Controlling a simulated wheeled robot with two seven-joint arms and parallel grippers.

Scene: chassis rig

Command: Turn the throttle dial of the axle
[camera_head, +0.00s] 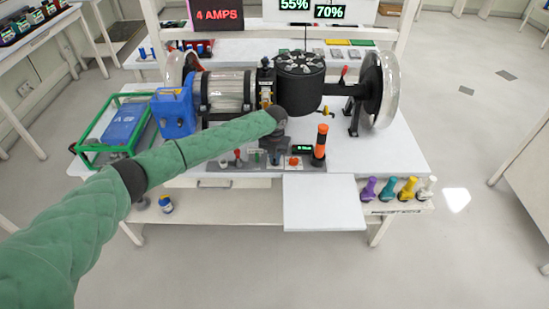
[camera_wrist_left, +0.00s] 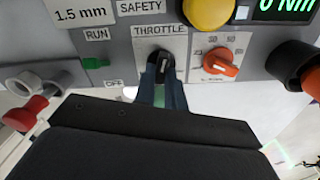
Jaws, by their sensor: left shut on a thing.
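The throttle dial (camera_wrist_left: 165,60) is a small black knob on a white plate, under a label (camera_wrist_left: 160,30) reading THROTTLE, in the left wrist view. My left gripper (camera_wrist_left: 163,78) is shut on this knob, one dark finger on each side. In the head view my left arm reaches across to the control panel (camera_head: 225,166) at the table's front, and its wrist hides the dial. The axle stands behind the panel, with a black drum (camera_head: 300,88), a clear cylinder (camera_head: 225,92) and a wheel (camera_head: 382,90) at its right end. My right gripper is not in view.
An orange dial (camera_wrist_left: 218,63) sits close right of the throttle dial, a yellow button (camera_wrist_left: 208,12) above it. A green switch (camera_wrist_left: 95,62) is left. An orange-black handle (camera_head: 320,143) stands upright right of my wrist. A green frame (camera_head: 88,150) stands at the table's left.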

